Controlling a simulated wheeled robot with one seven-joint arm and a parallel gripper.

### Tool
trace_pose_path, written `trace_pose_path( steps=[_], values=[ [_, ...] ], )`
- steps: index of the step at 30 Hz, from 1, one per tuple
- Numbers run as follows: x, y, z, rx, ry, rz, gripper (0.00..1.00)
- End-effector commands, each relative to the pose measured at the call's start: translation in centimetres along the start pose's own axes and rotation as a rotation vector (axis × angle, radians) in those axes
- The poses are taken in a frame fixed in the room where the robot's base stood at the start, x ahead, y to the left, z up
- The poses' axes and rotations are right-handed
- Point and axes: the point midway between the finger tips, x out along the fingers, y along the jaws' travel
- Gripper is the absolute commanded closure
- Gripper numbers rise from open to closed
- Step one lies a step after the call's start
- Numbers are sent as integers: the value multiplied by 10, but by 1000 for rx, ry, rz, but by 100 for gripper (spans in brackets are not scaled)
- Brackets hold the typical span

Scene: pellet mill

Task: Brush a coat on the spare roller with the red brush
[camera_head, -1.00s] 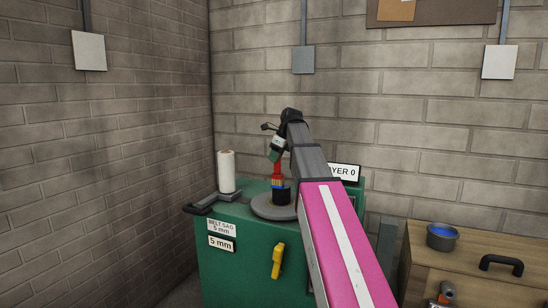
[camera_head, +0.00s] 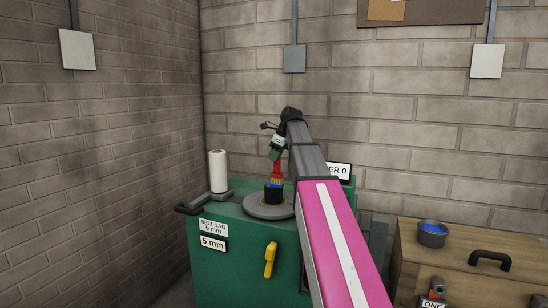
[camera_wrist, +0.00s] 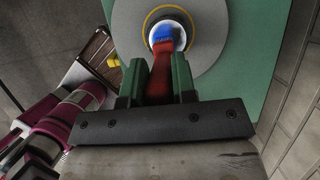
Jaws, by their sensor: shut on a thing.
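In the wrist view, the brush tip overlaps a white-rimmed round top on the disc (camera_wrist: 210,25). Contact between the two is unclear. A white roll (camera_head: 218,172) stands upright at the left. I cannot tell for sure which is the spare roller.
The green machine (camera_head: 245,265) carries the disc, a black handle (camera_head: 186,209) and a yellow lever (camera_head: 270,260). Brick walls stand close behind and left.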

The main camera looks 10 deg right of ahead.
Motion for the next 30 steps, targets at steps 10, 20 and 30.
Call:
trace_pose_path(
  steps=[10, 20, 30],
  values=[
    [0, -6, 0, 0, 0, -1, 100],
    [4, -6, 8, -1, 0, 0, 100],
    [12, -6, 28, -1, 0, 0, 100]
  ],
)
